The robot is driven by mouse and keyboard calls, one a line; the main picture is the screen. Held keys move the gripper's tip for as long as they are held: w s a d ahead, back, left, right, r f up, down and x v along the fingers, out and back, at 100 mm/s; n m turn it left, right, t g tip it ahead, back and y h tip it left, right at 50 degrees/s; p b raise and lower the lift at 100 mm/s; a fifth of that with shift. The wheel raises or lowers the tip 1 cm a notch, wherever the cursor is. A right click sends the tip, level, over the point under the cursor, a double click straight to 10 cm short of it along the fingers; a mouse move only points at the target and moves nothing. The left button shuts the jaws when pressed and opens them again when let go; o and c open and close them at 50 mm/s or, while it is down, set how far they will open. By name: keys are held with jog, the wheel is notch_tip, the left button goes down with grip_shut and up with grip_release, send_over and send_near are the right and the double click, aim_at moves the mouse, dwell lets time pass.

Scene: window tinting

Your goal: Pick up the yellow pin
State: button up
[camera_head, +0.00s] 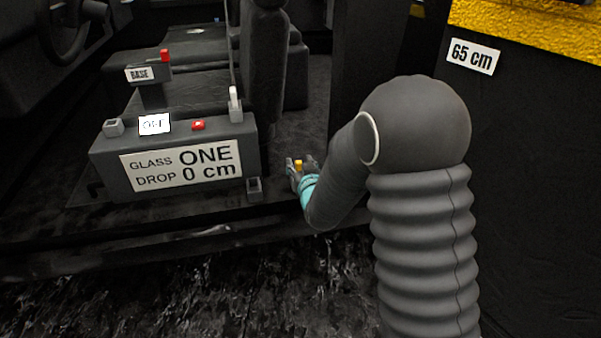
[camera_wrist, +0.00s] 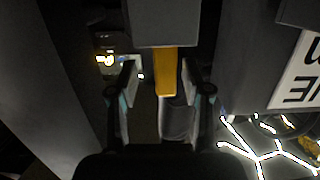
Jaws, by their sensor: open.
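The yellow pin (camera_wrist: 165,72) is a yellow bar in the wrist view, its upper end hidden by or set into a grey block (camera_wrist: 164,22). My gripper (camera_wrist: 162,80) is open, with one finger on each side of the pin. A gap shows left of the pin, and a smaller one shows on the right. I see no contact. In the head view, a small yellow piece (camera_head: 298,163) shows at the fingers of my gripper (camera_head: 297,172), low on the dark floor.
A grey box (camera_head: 107,172) labelled GLASS ONE DROP 0 cm stands left of my gripper, with a red button (camera_head: 198,125) and white lever (camera_head: 235,105) on top. A small grey socket (camera_head: 254,189) sits between them. A dark seat (camera_head: 265,70) stands behind.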

jog(key=shift+s+a, duration=0.1)
jog(key=shift+a, duration=0.2)
grip_shut()
